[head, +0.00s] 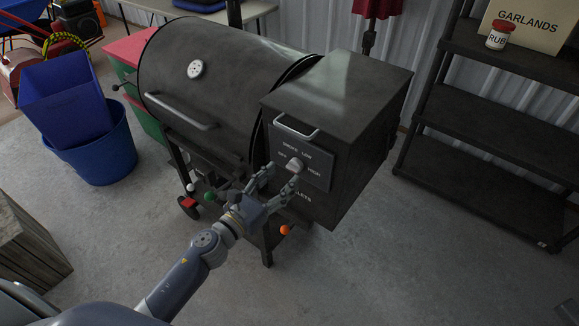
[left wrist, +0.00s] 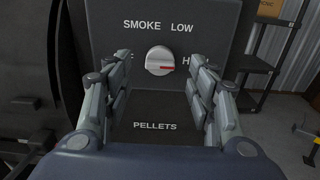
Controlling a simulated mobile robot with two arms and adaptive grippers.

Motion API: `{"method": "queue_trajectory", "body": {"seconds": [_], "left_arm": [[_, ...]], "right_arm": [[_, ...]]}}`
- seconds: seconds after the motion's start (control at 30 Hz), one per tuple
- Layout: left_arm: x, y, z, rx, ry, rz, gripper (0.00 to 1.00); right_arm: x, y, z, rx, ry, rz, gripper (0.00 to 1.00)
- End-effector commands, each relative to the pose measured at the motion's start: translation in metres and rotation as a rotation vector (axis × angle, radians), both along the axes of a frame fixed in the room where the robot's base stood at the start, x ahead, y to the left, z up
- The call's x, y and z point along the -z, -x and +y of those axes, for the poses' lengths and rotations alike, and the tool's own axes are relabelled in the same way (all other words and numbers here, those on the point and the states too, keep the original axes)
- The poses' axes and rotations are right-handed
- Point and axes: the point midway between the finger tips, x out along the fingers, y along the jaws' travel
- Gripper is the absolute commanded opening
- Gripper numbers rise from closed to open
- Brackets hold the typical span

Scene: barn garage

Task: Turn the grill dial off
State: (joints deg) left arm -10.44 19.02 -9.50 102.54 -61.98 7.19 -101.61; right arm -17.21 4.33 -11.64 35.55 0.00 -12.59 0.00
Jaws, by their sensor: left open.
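The grill (head: 225,75) is a black barrel smoker with a box on its right side. The grill dial (head: 294,164) is a white knob on the box's dark panel, also seen in the left wrist view (left wrist: 159,60). Labels SMOKE, LOW and HIGH surround it. Its red mark points right, toward HIGH. My left gripper (head: 281,178) is open and empty in front of the panel. In the left wrist view its fingers (left wrist: 160,75) stand on either side of the dial, apart from it, and partly cover the side labels. My right gripper is not in view.
A metal handle (head: 296,130) sits above the dial, and a lid handle (head: 180,112) is on the barrel. A dark shelf rack (head: 480,110) stands right. Blue bins (head: 85,130) and a wooden crate (head: 25,245) are left. Floor in front of the box is mostly clear.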

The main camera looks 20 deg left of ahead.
Motion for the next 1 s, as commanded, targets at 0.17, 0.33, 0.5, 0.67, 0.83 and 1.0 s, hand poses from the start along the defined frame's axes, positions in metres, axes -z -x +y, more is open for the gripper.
{"method": "queue_trajectory", "body": {"seconds": [0.17, 0.33, 0.5, 0.67, 0.83, 1.0], "left_arm": [[-0.001, -0.027, -0.01, -0.001, 0.003, 0.001, 0.52], [0.0, -0.04, -0.015, 0.001, 0.002, 0.001, 0.52], [0.001, -0.042, -0.016, 0.001, 0.002, 0.003, 0.52], [0.001, -0.042, -0.016, 0.001, 0.002, 0.002, 0.52], [0.001, -0.042, -0.016, 0.001, 0.002, 0.002, 0.13], [0.001, -0.042, -0.016, 0.001, 0.002, 0.002, 0.09]], "right_arm": [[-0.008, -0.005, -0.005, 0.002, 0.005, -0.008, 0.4], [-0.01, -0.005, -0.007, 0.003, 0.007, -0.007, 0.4], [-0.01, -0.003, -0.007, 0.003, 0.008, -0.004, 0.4], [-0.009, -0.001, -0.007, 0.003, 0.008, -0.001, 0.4], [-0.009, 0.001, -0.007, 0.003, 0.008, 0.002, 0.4], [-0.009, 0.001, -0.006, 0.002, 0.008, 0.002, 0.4]]}}
